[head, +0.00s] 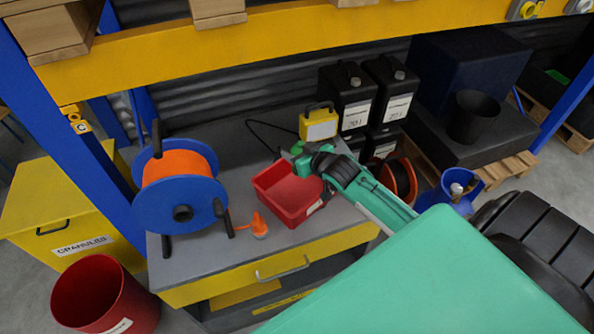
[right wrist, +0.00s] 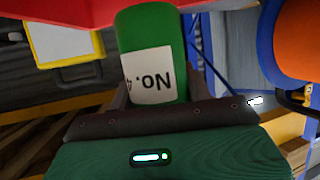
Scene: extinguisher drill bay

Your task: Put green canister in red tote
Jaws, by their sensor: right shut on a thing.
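The red tote (head: 272,203) stands open on the grey workbench, right of the middle. The green canister (head: 298,148) shows only in part in the head view, at the tote's back right, mostly hidden by my right gripper (head: 314,158). In the right wrist view the green canister (right wrist: 151,28) has a white label reading "No." upside down and sits between the fingers of my right gripper (right wrist: 150,100), which is shut on it. Part of the red tote (right wrist: 60,14) shows beyond it there. My left gripper is not in view.
A blue reel with orange winding (head: 180,190) stands on the left of the workbench (head: 225,255). A small orange-tipped oil can (head: 260,227) is in front of the tote. A yellow lamp (head: 319,125) and black jerrycans (head: 348,97) are behind. A yellow beam (head: 270,45) crosses above.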

